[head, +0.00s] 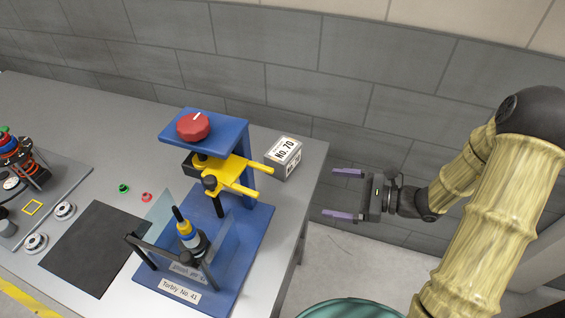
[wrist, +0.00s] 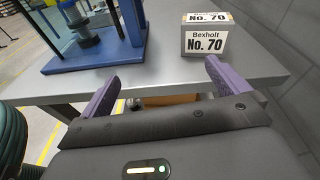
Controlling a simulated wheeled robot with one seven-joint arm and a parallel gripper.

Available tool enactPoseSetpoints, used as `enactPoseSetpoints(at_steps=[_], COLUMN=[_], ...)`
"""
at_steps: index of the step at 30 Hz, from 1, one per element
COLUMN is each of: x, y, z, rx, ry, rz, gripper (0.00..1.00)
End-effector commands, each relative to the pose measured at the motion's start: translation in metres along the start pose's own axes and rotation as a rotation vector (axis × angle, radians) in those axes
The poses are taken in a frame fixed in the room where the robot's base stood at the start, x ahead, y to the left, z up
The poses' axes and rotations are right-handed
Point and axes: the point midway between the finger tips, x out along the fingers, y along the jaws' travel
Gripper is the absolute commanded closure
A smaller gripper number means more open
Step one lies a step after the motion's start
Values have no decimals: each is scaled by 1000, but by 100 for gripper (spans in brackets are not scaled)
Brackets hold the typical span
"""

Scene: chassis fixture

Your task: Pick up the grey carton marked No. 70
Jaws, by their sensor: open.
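The grey carton (head: 283,158) marked No. 70 stands upright on the table near its back right corner, behind and right of the blue fixture. In the wrist view the carton (wrist: 204,37) shows white labels reading "No. 70" and "Bexholt" on its top and front. My gripper (head: 345,193) is open and empty, with purple fingers, off the table's right edge. It points left toward the table and is apart from the carton. In the wrist view the fingers (wrist: 160,80) are spread, with the carton ahead and slightly right of centre.
The blue fixture (head: 253,228) with yellow forks (head: 240,190), a red knob (head: 193,126) and a clear shield stands just left of the carton. A black mat (head: 95,245) lies further left. The wall (head: 330,100) runs behind the table.

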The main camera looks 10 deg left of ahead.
Motion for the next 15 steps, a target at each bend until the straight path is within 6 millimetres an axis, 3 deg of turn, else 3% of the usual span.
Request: enactPoseSetpoints(at_steps=[3,6,15], x=[-6,-10,-12], y=[-30,-44,-51], z=[-13,-15,-15], rx=[82,115,126], ry=[-110,-165,-185], rz=[-145,-217,-247], gripper=[0,0,0])
